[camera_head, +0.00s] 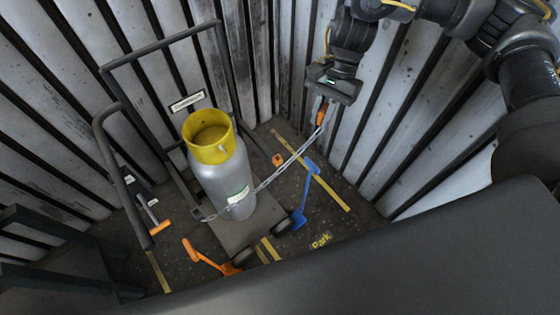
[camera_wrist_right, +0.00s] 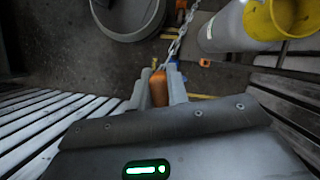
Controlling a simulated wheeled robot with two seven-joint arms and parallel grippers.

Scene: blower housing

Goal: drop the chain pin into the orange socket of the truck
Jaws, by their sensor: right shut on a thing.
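My right gripper (camera_head: 322,100) is shut on the orange chain pin (camera_head: 322,114), high at the right of the cylinder; the pin also shows between the fingers in the wrist view (camera_wrist_right: 158,90). The chain (camera_head: 285,168) runs from the pin down across the front of the grey cylinder (camera_head: 228,180) with its yellow collar to the truck's left side. The truck (camera_head: 165,118) has a dark tube frame and a base plate under the cylinder. A small orange block (camera_head: 278,160), which looks like the socket, is right of the cylinder, below and left of the pin, apart from it. My left gripper is not in view.
A blue pedal lever (camera_head: 300,197) and an orange one (camera_head: 208,258) stand by the wheels. An orange-handled tool (camera_head: 155,220) is at the left, near a dark rack (camera_head: 60,232). Corrugated walls (camera_head: 400,110) close in behind and right. Yellow floor lines mark the ground.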

